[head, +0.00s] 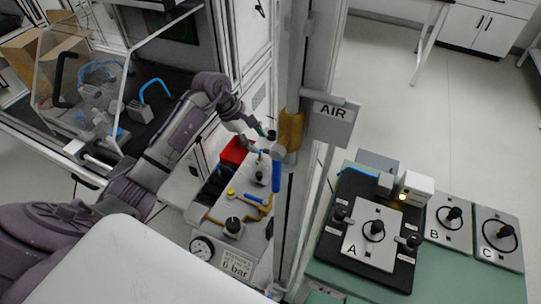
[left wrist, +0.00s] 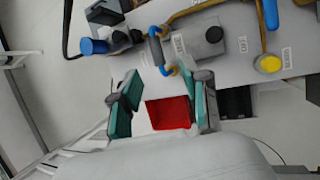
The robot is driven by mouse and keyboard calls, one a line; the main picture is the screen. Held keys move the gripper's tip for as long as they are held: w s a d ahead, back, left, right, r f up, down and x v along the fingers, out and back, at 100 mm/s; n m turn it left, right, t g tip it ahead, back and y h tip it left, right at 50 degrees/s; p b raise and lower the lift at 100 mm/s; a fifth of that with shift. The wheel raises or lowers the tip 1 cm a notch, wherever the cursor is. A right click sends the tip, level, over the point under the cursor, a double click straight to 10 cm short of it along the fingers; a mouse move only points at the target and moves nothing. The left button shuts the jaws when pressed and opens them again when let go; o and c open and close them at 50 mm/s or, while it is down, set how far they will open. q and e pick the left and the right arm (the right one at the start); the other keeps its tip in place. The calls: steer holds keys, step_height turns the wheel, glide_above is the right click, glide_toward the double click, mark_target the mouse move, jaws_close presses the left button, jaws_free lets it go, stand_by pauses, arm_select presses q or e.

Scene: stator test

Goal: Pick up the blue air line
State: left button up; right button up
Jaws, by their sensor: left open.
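In the left wrist view, a short blue piece with a grey sleeve in its middle (left wrist: 156,50) stands out over the grey panel; its blue ends curve at top and bottom. It looks like the blue air line. My left gripper (left wrist: 168,80) is open, its two green-padded fingers on either side of the piece's lower blue end; I cannot tell whether they touch it. In the head view my left gripper (head: 262,139) is above the grey air panel (head: 222,208), close to the post, and partly hides the piece. My right gripper is not in view.
A red bin (head: 235,152) is close by the panel. A gauge (head: 202,248) sits at the panel's front. A clear cage (head: 95,95) is at left, a green table (head: 440,275) at right.

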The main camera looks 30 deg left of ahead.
mark_target(269, 151)
arm_select(q)
steer(key=shift+x, duration=1.05)
steer(key=shift+w+d+f, duration=0.1)
steer(key=shift+w+d, duration=0.1)
steer(key=x, duration=0.2)
steer(key=p+x, duration=0.1)
steer(key=x, duration=0.1)
steer(key=shift+d+p, duration=0.3)
steer(key=shift+d, duration=0.05)
steer(key=shift+w+d+f, duration=0.1)
steer(key=shift+w+f, duration=0.05)
steer(key=shift+f, duration=0.2)
steer(key=shift+c, duration=0.3)
jaws_close()
